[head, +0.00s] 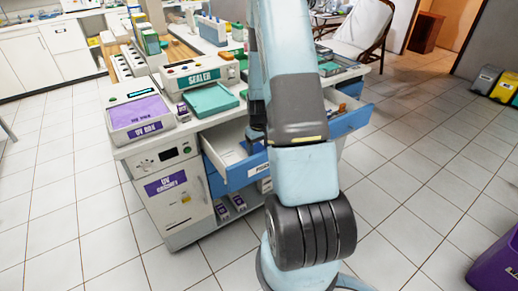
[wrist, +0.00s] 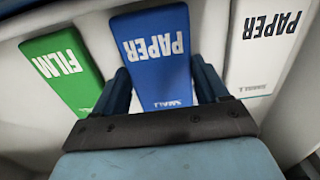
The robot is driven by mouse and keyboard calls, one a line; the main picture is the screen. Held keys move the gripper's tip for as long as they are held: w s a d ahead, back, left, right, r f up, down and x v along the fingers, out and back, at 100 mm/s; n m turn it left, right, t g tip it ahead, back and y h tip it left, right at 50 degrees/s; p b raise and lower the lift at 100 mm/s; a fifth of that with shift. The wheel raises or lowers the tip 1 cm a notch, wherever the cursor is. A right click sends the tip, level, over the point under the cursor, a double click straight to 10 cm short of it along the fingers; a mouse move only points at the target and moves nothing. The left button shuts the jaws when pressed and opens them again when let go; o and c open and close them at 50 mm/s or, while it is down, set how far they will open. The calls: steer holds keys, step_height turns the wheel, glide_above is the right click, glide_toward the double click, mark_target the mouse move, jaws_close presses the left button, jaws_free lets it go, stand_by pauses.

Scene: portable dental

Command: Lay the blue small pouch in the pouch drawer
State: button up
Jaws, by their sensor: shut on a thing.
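The blue small pouch (wrist: 152,50), marked PAPER and SMALL, lies between the two fingers of my gripper (wrist: 160,78) in the wrist view. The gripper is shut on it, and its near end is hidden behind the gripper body. An open drawer (head: 227,172) with a blue front and white inside shows in the head view; its label is too small to read fully. My gripper (head: 255,138) is low over or in this drawer, partly hidden by my arm.
A green FILM pouch (wrist: 63,68) lies left of the blue one, and a white PAPER pouch (wrist: 262,45) lies right, with pale walls around. Another open drawer (head: 350,120) is right of my arm. A sealer (head: 200,75) and purple-topped box (head: 140,112) stand on the counter.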

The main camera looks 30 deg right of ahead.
steer(key=shift+f, duration=0.2)
stand_by(0.5)
steer(key=o, duration=1.1)
step_height(320, 180, up, 14)
steer(key=shift+f, duration=0.15)
stand_by(0.5)
